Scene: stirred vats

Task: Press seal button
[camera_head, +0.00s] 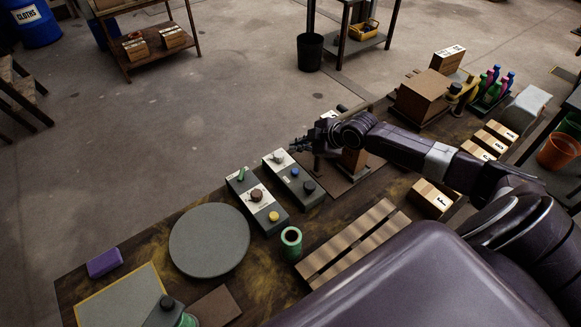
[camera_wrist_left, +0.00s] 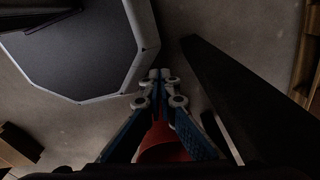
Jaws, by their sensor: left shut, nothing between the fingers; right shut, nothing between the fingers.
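Two control boxes stand side by side on the bench. The nearer-left box (camera_head: 245,187) has a green switch, a dark brown knob (camera_head: 256,195) and a yellow button (camera_head: 274,216). The other box (camera_head: 284,168) has a dark knob at its far end, a blue button (camera_head: 294,172) and a dark knob (camera_head: 309,187). Their labels are too small to read, so I cannot tell which is the seal button. My right gripper (camera_head: 298,145) is shut and empty, just beyond the second box's far end. My left gripper (camera_wrist_left: 160,77) is shut and empty in the left wrist view.
A round grey plate (camera_head: 209,240), a green cup (camera_head: 291,241) and a slatted wooden rack (camera_head: 350,244) lie near the boxes. A brown carton (camera_head: 424,95) stands farther right. In the left wrist view, a red object (camera_wrist_left: 164,146) shows behind the fingers, beside a grey panel (camera_wrist_left: 75,55).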

